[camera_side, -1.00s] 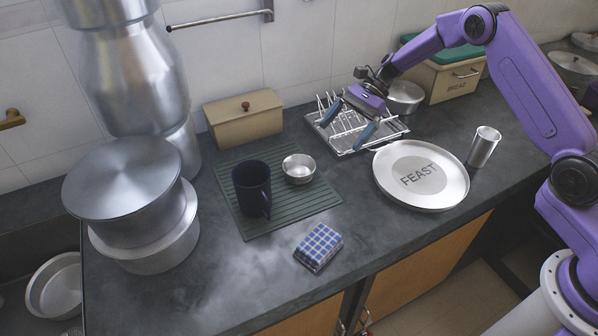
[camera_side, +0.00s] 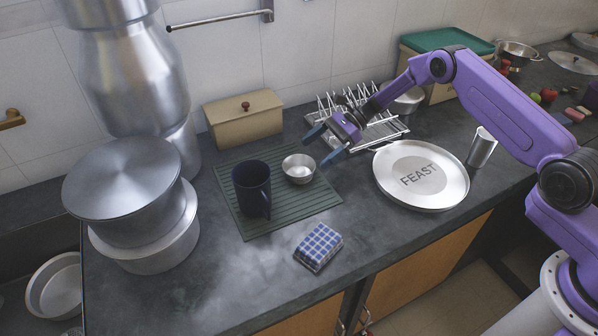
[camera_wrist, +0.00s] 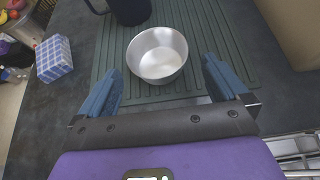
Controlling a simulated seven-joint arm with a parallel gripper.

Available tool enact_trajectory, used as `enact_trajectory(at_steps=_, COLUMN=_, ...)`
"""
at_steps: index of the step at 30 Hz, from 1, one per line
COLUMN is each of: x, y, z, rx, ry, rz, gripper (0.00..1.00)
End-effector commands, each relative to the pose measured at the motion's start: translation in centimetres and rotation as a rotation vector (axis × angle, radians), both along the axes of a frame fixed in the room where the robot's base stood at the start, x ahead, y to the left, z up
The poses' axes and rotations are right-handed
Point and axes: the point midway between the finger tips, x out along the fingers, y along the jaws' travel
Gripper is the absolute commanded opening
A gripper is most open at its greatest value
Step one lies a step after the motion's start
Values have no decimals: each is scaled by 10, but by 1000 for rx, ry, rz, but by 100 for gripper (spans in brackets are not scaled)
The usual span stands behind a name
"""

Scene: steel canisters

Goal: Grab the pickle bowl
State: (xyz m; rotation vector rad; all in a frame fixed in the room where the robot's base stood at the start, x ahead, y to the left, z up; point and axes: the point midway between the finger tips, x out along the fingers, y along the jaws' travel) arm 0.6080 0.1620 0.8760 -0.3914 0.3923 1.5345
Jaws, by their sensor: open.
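A small round steel bowl (camera_side: 298,168) sits on the ribbed green mat (camera_side: 292,213), just right of a dark mug (camera_side: 252,187). No pickles can be made out in it. My gripper (camera_side: 320,146) is open and empty, above and to the right of the bowl, near the mat's right edge. In the wrist view the bowl (camera_wrist: 157,55) lies ahead of the two blue fingers, roughly centred between them and not touched. My gripper (camera_wrist: 164,80) has its fingers spread on either side in that view.
A wire dish rack (camera_side: 385,128) stands behind my gripper. A FEAST tray (camera_side: 447,197) and a steel tumbler (camera_side: 482,148) are at right. A lidded tan box (camera_side: 244,121) stands behind the mat.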

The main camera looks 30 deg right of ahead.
Motion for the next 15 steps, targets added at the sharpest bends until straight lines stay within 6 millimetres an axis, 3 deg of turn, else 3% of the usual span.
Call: enact_trajectory(at_steps=15, x=-4, y=39, z=-20, rx=0, ry=0, rz=4, gripper=100)
